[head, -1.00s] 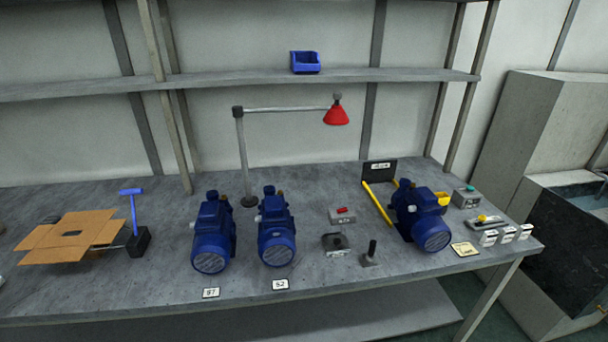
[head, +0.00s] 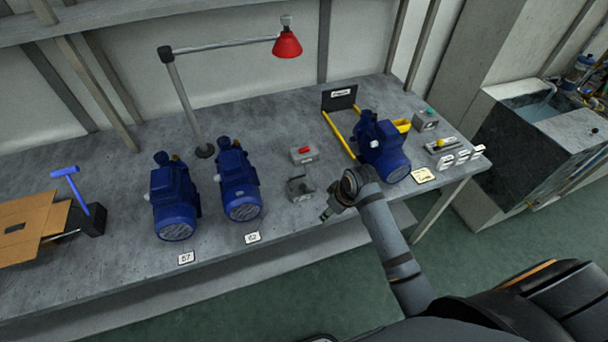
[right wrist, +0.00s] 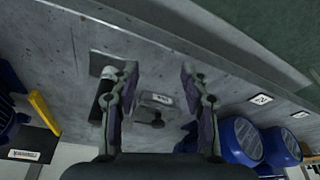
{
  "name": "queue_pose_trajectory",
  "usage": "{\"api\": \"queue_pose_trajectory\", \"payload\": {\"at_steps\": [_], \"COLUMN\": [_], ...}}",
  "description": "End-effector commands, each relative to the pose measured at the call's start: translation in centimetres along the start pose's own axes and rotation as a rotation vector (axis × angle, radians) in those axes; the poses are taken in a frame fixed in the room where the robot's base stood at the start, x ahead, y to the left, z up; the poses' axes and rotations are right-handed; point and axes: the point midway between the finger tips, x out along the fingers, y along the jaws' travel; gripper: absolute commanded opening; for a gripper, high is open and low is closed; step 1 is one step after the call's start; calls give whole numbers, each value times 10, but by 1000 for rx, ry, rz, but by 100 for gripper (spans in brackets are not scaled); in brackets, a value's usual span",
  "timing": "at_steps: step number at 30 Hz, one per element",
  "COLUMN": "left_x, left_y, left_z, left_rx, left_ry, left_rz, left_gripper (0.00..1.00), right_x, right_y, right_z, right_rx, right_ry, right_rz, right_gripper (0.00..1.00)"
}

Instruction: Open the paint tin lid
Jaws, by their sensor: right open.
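I see no paint tin or lid that I can make out in either view. My right gripper (head: 330,212) hangs over the front of the bench, in front of a grey block (head: 299,188). In the right wrist view the right gripper (right wrist: 158,80) is open, with nothing held between its fingers. The grey block with a white label (right wrist: 158,99) lies below and beyond the fingers. A black upright handle (right wrist: 102,97) stands beside the left finger in that view, partly covered by it. My left gripper is not in view.
Two blue pumps (head: 174,200) (head: 239,185) stand mid-bench, and a third pump (head: 384,150) by yellow rails. A red lamp (head: 287,44) overhangs the bench. A flat cardboard box (head: 28,225) lies left. A dark sink (head: 540,130) stands right.

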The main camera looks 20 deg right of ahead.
Motion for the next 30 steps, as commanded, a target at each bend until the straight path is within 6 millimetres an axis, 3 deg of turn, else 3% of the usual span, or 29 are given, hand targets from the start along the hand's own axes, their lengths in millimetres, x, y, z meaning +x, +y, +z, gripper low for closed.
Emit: {"api": "queue_pose_trajectory", "payload": {"at_steps": [3,9,15,20,30], "left_x": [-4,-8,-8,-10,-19], "left_y": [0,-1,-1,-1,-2], "left_z": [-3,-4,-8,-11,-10], "left_rx": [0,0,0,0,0], "left_ry": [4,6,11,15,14], "left_rz": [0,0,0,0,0], "left_gripper": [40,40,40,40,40], "right_x": [-25,-68,-85,-76,-8], "right_y": [10,20,22,20,9], "right_z": [-42,-98,-116,-116,-121], "right_rx": [-101,-273,-345,-342,-341], "right_ry": [30,75,91,90,90], "right_rz": [-39,-106,-132,-135,-135], "right_gripper": [46,46,46,46,46]}}
